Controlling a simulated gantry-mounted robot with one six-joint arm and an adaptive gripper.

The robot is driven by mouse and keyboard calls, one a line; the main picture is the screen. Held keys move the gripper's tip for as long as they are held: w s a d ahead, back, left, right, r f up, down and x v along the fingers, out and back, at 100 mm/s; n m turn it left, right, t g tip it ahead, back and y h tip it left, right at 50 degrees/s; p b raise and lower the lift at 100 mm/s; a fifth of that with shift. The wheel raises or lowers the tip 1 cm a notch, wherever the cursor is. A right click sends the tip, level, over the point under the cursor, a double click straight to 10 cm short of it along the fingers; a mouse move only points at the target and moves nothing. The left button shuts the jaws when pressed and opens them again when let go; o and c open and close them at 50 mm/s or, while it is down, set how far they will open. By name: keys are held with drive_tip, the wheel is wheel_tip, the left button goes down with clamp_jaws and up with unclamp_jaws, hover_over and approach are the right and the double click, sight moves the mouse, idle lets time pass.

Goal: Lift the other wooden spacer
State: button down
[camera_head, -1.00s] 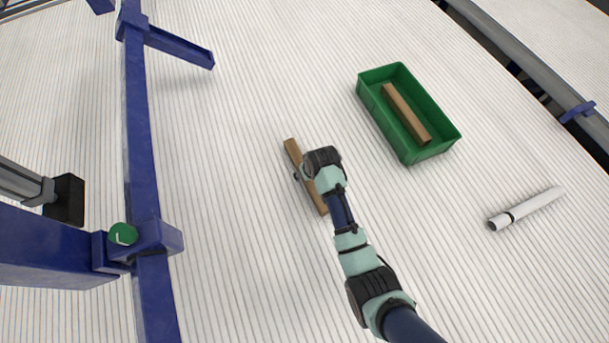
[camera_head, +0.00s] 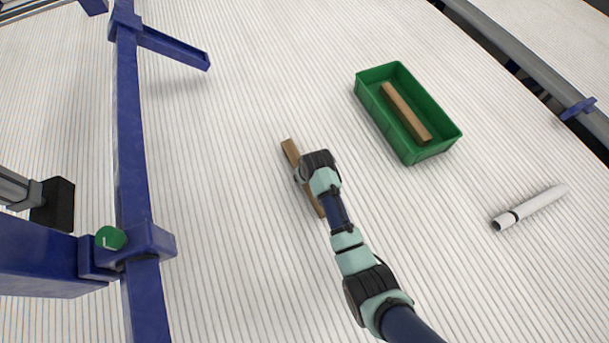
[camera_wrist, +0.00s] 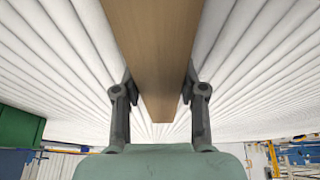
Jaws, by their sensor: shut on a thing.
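A brown wooden spacer (camera_head: 289,152) lies across the grip of my gripper (camera_head: 310,174) in the head view, its two ends showing on either side. In the wrist view the spacer (camera_wrist: 152,35) runs between the two fingers of my gripper (camera_wrist: 160,84), which are shut on its sides. I cannot tell whether there is a gap between the spacer and the white ribbed surface (camera_head: 240,230). Another wooden spacer (camera_head: 405,112) lies lengthwise inside the green crate (camera_head: 441,147), right of my gripper.
A white pipe (camera_head: 538,203) with a dark band lies at the right. A blue metal frame (camera_head: 132,180) with a side arm (camera_head: 175,47) stands at the left. The ribbed surface between frame and gripper is clear. A grey rail (camera_head: 505,50) runs along the upper right.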

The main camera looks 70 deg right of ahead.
wheel_tip(320, 180, up, 20)
drive_tip(key=p, duration=0.8)
